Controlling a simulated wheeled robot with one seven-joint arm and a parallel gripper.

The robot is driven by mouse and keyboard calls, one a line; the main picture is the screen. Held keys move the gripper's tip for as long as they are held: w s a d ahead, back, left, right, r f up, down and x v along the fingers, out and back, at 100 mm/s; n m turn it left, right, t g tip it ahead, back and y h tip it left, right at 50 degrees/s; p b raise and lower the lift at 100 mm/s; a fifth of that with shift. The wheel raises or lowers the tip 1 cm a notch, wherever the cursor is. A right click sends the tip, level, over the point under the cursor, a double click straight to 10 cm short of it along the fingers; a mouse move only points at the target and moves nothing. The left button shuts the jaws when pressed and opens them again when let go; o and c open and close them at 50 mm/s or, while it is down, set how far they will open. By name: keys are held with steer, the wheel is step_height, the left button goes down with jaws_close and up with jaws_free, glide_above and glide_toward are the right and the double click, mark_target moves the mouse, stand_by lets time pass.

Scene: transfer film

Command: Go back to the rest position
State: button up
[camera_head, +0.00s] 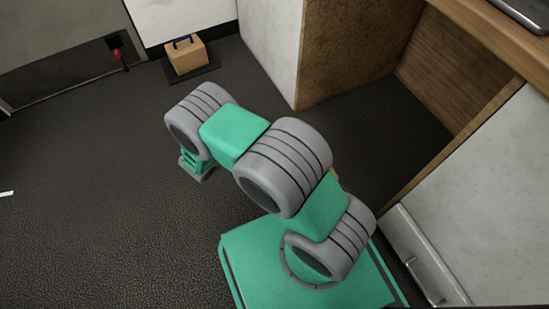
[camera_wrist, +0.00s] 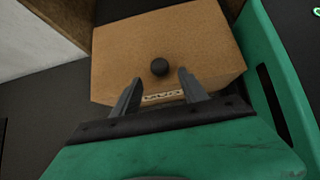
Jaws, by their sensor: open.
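My gripper (camera_wrist: 159,82) is open in the wrist view, with a clear gap between its two grey fingers. A tan box (camera_wrist: 205,40) with a round black knob (camera_wrist: 160,67) on its top lies just beyond the fingers. The fingertips appear on either side of the knob's near edge, and no grip on it shows. I cannot tell how far above the box they are. In the head view my grey and green arm bends over my green base, and my fingers are hidden. A small orange-tan patch (camera_head: 334,174) shows behind the arm; I cannot tell what it is.
Another tan box (camera_head: 186,57) with a dark handle stands on a dark mat by the far white wall. A wooden counter (camera_head: 495,40) and white drawer front (camera_head: 470,190) are close on the right. The dark floor (camera_head: 90,190) at left is mostly clear.

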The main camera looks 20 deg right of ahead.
steer(key=shift+v, duration=1.4)
